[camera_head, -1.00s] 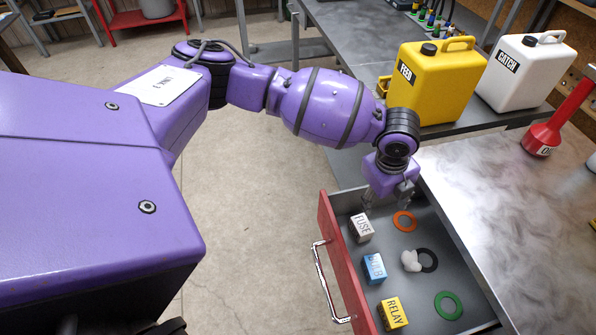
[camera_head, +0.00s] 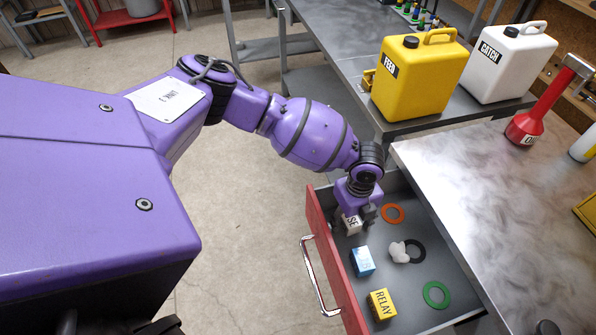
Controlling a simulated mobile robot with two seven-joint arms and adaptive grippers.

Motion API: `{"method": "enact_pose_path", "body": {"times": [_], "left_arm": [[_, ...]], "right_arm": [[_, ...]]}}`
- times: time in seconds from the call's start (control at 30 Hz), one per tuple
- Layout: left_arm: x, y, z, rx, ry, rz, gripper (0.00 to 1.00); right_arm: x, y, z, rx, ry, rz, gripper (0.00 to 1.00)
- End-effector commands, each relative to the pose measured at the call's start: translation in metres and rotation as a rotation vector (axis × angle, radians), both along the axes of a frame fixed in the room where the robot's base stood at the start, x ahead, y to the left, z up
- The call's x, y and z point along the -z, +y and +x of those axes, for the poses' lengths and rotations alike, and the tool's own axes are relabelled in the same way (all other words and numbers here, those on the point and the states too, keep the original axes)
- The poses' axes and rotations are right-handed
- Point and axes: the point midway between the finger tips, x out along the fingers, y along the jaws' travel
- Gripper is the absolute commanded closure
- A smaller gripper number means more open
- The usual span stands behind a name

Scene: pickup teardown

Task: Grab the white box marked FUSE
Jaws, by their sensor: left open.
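The white box marked FUSE (camera_head: 351,227) stands in the open red-fronted drawer (camera_head: 403,300), near its far end by the front panel. Only part of its lettering shows. My left gripper (camera_head: 355,217) is open and low over this box, with its fingers around the box's upper part. I cannot tell whether the fingers touch it. My right gripper is not in view.
The drawer also holds a blue box (camera_head: 362,261), a yellow RELAY box (camera_head: 382,304), an orange ring (camera_head: 393,213), a black ring (camera_head: 416,251), a green ring (camera_head: 436,294) and a white lump (camera_head: 398,252). The metal worktop (camera_head: 480,200) borders the drawer on the right.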

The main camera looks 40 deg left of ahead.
Motion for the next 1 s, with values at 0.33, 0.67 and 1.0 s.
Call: {"method": "enact_pose_path", "body": {"times": [0.33,0.67,1.0], "left_arm": [[0.002,0.001,-0.001,-0.001,0.002,0.000,0.61],[0.001,0.000,0.000,-0.001,0.000,0.000,0.95],[-0.010,0.000,0.002,-0.001,-0.004,0.000,0.95]], "right_arm": [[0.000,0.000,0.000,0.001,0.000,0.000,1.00],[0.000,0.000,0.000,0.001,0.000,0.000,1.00],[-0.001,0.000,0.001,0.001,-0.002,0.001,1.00]]}}
